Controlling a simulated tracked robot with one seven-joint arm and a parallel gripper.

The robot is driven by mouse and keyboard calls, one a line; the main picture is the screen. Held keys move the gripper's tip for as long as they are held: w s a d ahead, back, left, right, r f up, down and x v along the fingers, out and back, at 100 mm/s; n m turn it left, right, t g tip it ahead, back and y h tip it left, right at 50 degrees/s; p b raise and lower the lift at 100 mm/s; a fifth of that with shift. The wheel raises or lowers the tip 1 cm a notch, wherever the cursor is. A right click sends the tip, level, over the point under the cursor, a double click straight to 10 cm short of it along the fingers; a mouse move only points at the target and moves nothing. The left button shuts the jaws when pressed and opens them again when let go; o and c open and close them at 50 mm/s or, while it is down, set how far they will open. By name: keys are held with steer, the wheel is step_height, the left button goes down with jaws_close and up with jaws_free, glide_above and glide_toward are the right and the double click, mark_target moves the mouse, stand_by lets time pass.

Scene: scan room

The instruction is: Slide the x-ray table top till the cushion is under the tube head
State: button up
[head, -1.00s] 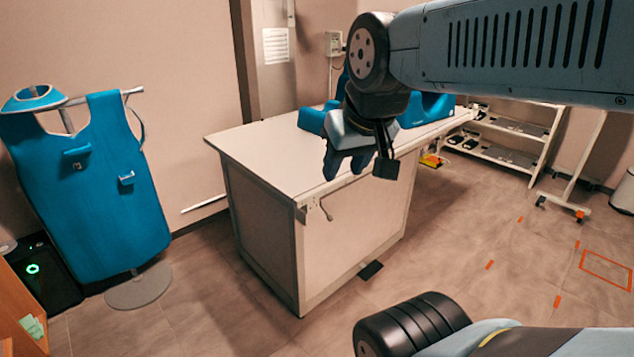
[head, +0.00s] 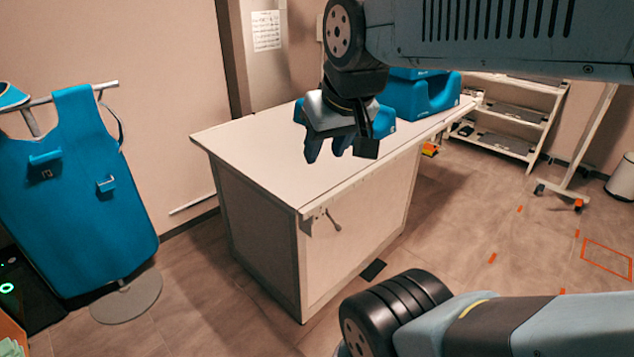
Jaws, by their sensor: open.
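The x-ray table top (head: 262,155) is a pale flat slab on a boxy base (head: 345,230). A blue cushion (head: 425,96) with a hollowed middle sits on its far right part, partly hidden behind my arm. My gripper (head: 328,158) hangs in front of the table top, fingers pointing down and a gap between them, with nothing held. I cannot tell its exact height above the top. A small lever-like handle (head: 332,218) shows at the near corner below the table edge. The tube head is not recognisable in this view.
A blue lead apron (head: 75,200) hangs on a round-footed stand at the left. A shelf rack (head: 510,120) and a wheeled stand (head: 580,150) are at the right. A black pedal (head: 373,270) lies by the base. The floor at the right, with orange marks, is open.

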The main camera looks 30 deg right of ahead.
steer(key=shift+d, duration=0.1)
steer(key=shift+o, duration=1.4)
steer(key=shift+w+d, duration=0.1)
steer(key=m+t+y, duration=0.8)
steer(key=m+y, duration=0.2)
steer(key=y, duration=0.2)
glide_toward(335, 190)
steer(key=d+f, duration=0.1)
steer(key=d, duration=0.3)
steer(key=x, duration=1.3)
steer(key=shift+a+f, duration=0.3)
steer(key=shift+a, duration=0.1)
jaws_close()
